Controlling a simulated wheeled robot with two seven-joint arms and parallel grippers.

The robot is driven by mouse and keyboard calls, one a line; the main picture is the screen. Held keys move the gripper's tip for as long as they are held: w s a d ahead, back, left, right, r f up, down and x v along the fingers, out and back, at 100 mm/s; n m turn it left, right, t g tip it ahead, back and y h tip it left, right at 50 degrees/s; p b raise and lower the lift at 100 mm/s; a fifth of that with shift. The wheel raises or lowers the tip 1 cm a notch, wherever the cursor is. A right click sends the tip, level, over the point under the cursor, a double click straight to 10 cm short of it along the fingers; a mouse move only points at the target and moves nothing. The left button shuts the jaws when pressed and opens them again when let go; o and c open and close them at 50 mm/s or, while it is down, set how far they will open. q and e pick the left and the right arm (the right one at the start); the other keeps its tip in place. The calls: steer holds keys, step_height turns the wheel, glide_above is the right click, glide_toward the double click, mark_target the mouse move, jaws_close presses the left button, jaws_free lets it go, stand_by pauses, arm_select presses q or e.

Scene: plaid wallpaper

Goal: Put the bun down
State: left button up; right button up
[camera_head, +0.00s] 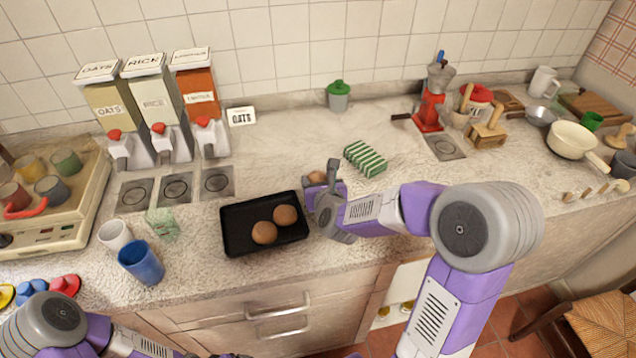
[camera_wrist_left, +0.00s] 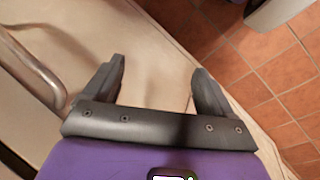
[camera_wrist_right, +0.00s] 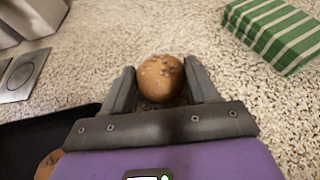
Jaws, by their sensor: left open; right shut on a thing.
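My right gripper (camera_head: 318,182) is shut on a bun (camera_wrist_right: 161,78), round and brown with a speckled top. The bun sits between the fingers in the right wrist view; in the head view it is mostly hidden by the gripper. The gripper is just right of a black tray (camera_head: 236,238), over the counter. Two more buns (camera_head: 285,215) (camera_head: 264,233) lie in the tray. I cannot tell whether the held bun touches the counter. My left gripper (camera_wrist_left: 160,90) is open and empty, low in front of the drawers in its wrist view.
A green-striped packet (camera_head: 365,158) lies right of my right gripper. A blue cup (camera_head: 141,262) and a white cup (camera_head: 115,235) stand left of the tray. Dispensers (camera_head: 157,105) stand behind. The counter (camera_head: 285,160) behind the tray is clear.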

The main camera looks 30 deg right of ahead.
steer(key=shift+r, duration=0.15)
steer(key=shift+f, duration=0.2)
steer(key=o, duration=1.1)
steer(key=shift+c, duration=0.2)
steer(key=shift+r, duration=0.1)
